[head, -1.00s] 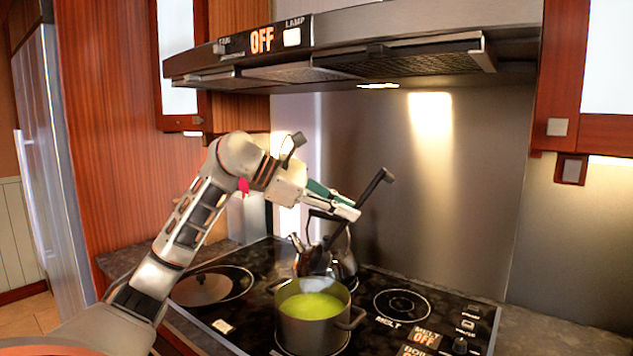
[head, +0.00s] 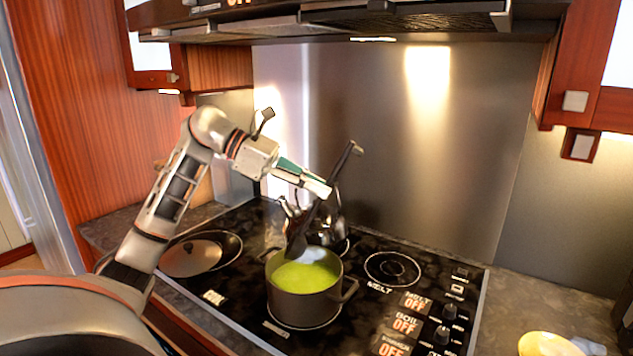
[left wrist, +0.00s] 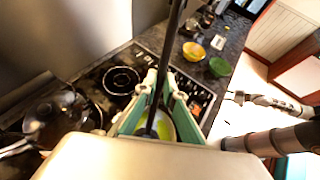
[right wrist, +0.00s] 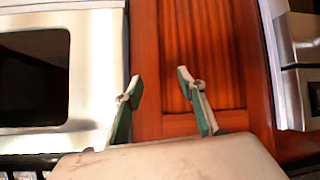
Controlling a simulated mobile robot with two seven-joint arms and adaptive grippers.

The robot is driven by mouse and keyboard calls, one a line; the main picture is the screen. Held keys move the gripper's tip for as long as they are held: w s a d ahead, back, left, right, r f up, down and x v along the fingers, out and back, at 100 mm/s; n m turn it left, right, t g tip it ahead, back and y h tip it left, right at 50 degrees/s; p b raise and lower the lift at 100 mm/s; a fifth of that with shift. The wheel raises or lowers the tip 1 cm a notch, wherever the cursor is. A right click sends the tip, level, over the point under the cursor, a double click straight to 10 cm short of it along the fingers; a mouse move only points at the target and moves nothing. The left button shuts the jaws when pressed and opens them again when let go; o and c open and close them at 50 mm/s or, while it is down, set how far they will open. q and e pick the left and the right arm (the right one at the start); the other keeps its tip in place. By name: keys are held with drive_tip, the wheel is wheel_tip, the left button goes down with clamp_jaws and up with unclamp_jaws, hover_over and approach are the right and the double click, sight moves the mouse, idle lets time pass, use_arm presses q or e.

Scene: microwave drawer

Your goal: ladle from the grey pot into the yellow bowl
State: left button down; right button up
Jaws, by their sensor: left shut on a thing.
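The grey pot (head: 305,306) stands on the front of the hob, filled with yellow-green soup (head: 306,274). My left gripper (head: 322,188) is shut on the black ladle (head: 345,160), above and behind the pot. The ladle tilts, its handle end up to the right and its dark head at the pot's far rim; whether it touches the soup is unclear. The left wrist view shows the ladle handle (left wrist: 175,28) between the fingers (left wrist: 161,88). The yellow bowl (head: 546,346) is on the right counter, cut by the frame edge. My right gripper (right wrist: 158,88) is open and empty, before a wooden cabinet front.
A metal kettle (head: 330,222) stands close behind the pot and ladle. The range hood (head: 400,18) hangs above. A green bowl (left wrist: 219,67) is beside the yellow bowl.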

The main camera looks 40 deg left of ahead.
sight(317, 200)
use_arm(q)
wheel_tip(317, 200, down, 2)
drive_tip(key=shift+f+b, duration=0.2)
drive_tip(key=shift+b, duration=0.35)
drive_tip(key=shift+f+b, duration=0.35)
drive_tip(key=shift+f, duration=0.05)
wheel_tip(317, 200, down, 10)
drive_tip(key=b, duration=0.8)
drive_tip(key=shift+w+d+r, duration=0.15)
drive_tip(key=shift+r, duration=0.1)
use_arm(e)
wheel_tip(317, 200, down, 9)
drive_tip(key=shift+a, duration=0.2)
drive_tip(key=shift+s+a+f, duration=0.1)
drive_tip(key=shift+s+f, duration=0.2)
drive_tip(key=shift+f, duration=0.05)
